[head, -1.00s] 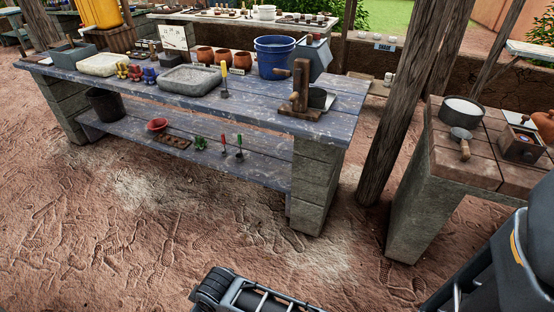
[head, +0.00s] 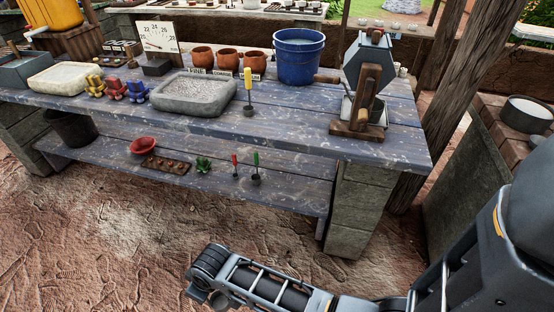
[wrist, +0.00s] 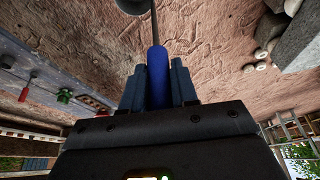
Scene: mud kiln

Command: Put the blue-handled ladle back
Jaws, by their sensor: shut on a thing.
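In the wrist view, my gripper (wrist: 157,85) is shut on the blue handle of the ladle (wrist: 157,62). Its thin shaft runs toward the top of the picture, and its grey bowl (wrist: 133,5) is cut off by the top edge. Bare earth lies behind the ladle. My gripper and the blue-handled ladle are not visible in the head view. There, a yellow-handled ladle (head: 248,88) is on the blue workbench (head: 290,135). A red-handled ladle (head: 235,163) and a green-handled ladle (head: 256,168) are on the lower shelf (head: 300,190).
The bench top holds a stone basin (head: 193,94), clay pots (head: 228,60), a blue bucket (head: 298,57) and a wood-and-metal device (head: 365,100). A brick-topped stand (head: 490,130) is at right. Open earth lies in front.

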